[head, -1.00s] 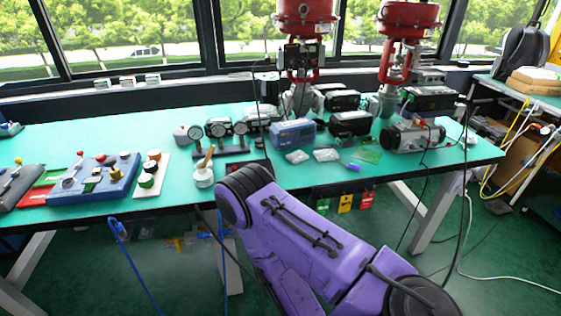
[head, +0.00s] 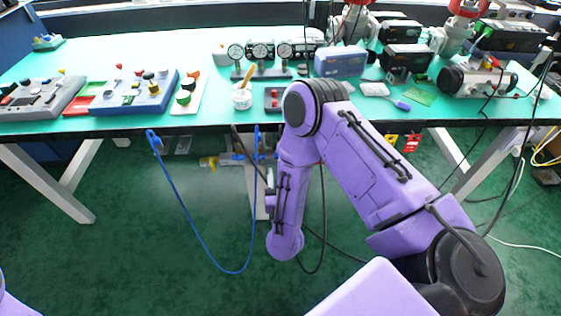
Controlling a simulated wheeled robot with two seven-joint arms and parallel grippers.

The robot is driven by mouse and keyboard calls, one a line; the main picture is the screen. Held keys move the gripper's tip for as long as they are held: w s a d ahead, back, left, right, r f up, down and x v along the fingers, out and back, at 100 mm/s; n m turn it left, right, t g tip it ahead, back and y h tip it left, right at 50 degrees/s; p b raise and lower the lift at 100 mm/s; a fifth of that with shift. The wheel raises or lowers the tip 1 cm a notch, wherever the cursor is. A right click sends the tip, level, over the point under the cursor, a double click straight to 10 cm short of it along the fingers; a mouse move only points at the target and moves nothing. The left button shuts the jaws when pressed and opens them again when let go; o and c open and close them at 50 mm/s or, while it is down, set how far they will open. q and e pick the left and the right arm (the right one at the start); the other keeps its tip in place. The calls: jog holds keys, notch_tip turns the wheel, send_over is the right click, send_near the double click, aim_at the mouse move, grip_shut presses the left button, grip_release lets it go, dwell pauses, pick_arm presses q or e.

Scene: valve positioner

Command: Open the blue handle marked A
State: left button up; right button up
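Under the front edge of the bench, brass-coloured valve fittings (head: 212,162) and small blue parts (head: 256,143) show at a distance. No letter A can be read, so I cannot tell which blue part is the marked handle. A blue hose (head: 190,222) hangs in a loop from the bench edge to these parts. My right arm comes in from the lower right, bends above the bench edge and reaches down beside the fittings, partly covering that area.
The green-topped bench (head: 115,63) carries a blue control box (head: 136,94), a grey control box (head: 40,97), a white cup (head: 242,97), gauges (head: 260,52) and a blue case (head: 340,62). The green floor (head: 130,250) at left is clear. Cables hang at right.

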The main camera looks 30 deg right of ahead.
jog(key=x, duration=0.5)
jog(key=shift+w+d, duration=0.15)
jog(key=shift+w, duration=0.15)
jog(key=c, duration=0.8)
jog(key=shift+m, duration=0.3)
jog(key=m+b, duration=0.2)
jog(key=m, duration=1.5)
jog(key=shift+f+b, duration=0.15)
jog(key=shift+b, duration=0.15)
